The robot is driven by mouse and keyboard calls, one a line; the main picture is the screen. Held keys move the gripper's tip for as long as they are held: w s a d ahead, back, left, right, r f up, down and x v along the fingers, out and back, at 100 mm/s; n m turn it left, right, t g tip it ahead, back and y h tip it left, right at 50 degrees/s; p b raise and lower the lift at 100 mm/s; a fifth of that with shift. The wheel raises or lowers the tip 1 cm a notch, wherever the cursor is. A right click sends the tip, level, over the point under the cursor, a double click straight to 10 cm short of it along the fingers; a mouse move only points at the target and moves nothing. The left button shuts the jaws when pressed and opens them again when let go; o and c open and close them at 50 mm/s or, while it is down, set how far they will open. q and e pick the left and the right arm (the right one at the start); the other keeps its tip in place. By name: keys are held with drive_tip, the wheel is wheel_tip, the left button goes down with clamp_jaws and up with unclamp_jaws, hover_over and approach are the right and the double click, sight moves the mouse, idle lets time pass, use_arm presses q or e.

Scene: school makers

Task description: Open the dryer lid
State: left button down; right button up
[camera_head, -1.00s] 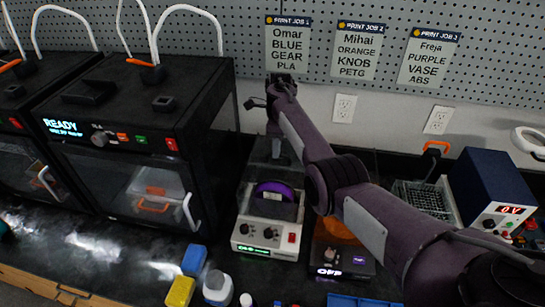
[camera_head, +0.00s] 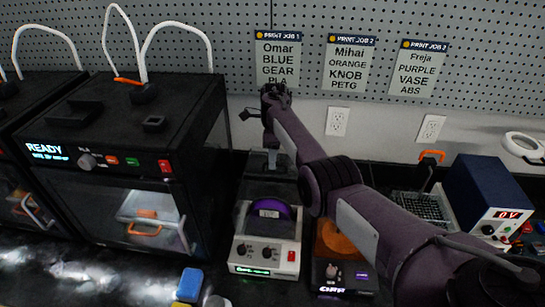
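The dryer (camera_head: 265,255) is a white box with knobs, a red switch and a lit green display, at the middle bottom of the head view. A purple spool (camera_head: 285,212) with a pale label sits in it. Its clear lid (camera_head: 262,172) seems to stand raised behind the spool, but its outline is faint against the dark. My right gripper (camera_head: 275,94) is high above the dryer's back, in front of the wall below the Omar sign. Its fingers are small and dark, so I cannot tell whether they are open. I see no contact with the lid. My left gripper is not in view.
A black printer (camera_head: 130,120) stands left of the dryer. An orange spool (camera_head: 335,240) sits in a dark unit at right, partly behind my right arm. A wire basket (camera_head: 425,208) and blue power supply (camera_head: 488,195) stand further right. A blue block (camera_head: 190,284) lies in front.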

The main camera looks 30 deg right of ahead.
drive_tip(key=shift+w+r, duration=0.1)
drive_tip(key=shift+r, duration=0.2)
wheel_tip(320, 180, up, 7)
drive_tip(key=w+d+b, duration=0.1)
drive_tip(key=b, duration=0.1)
drive_tip(key=shift+b, duration=0.3)
